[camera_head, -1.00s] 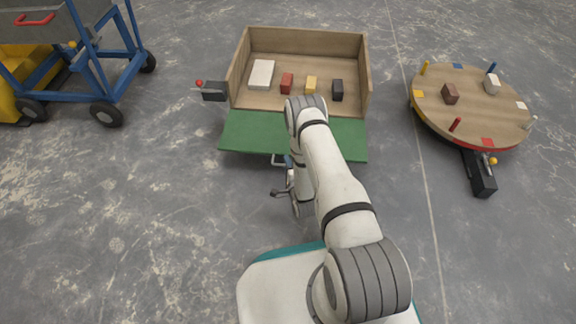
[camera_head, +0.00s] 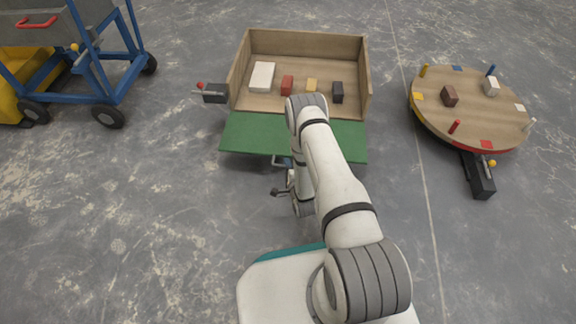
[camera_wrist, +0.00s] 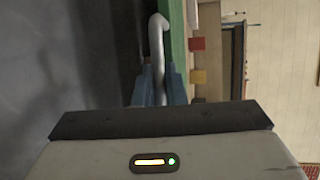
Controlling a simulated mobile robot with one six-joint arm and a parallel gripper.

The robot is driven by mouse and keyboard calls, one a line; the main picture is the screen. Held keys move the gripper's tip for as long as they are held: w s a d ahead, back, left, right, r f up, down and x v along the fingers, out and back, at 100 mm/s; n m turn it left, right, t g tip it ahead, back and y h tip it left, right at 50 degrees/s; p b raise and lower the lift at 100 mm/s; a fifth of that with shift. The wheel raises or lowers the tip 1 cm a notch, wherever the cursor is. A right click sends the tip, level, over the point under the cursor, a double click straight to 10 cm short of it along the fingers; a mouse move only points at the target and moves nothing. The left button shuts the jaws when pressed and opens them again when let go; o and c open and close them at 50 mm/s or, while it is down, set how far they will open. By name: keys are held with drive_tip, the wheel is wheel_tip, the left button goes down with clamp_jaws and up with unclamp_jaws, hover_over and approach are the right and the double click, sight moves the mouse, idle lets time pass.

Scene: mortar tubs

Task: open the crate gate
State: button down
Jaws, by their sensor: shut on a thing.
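The wooden crate (camera_head: 308,41) stands ahead with its front side open. Its green gate (camera_head: 249,134) is tipped down toward me, below the crate's front edge, and looks nearly flat. My arm covers part of it. A grey bar handle (camera_wrist: 157,38) runs along the gate's outer face in the wrist view, beside the gate's green edge (camera_wrist: 178,45). My gripper's blue fingers (camera_wrist: 161,85) are shut on this handle, one on each side. In the head view my gripper is mostly hidden under my arm at the gate's front edge.
A white block (camera_head: 262,76), a red block (camera_head: 287,85), a yellow block (camera_head: 311,85) and a black block (camera_head: 337,91) sit in the crate. A latch box (camera_head: 215,93) is at its left. A round turntable (camera_head: 475,105) stands right, a blue cart (camera_head: 85,92) left. Floor before the gate is clear.

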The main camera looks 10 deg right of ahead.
drive_tip(key=shift+w+d+r+m+g+p, duration=0.15)
drive_tip(key=shift+r+g+p, duration=0.2)
drive_tip(key=shift+r+p, duration=0.55)
drive_tip(key=shift+w+a+r+m+g+p, duration=0.15)
drive_tip(key=shift+r+g+p, duration=0.2)
drive_tip(key=shift+r+p, duration=0.55)
drive_tip(key=shift+s+d, duration=0.1)
drive_tip(key=c, duration=1.5)
unclamp_jaws()
drive_tip(key=shift+r, duration=0.15)
drive_tip(key=p+v, duration=0.2)
drive_tip(key=v, duration=0.5)
drive_tip(key=shift+s+p, duration=0.35)
drive_tip(key=shift+s, duration=0.05)
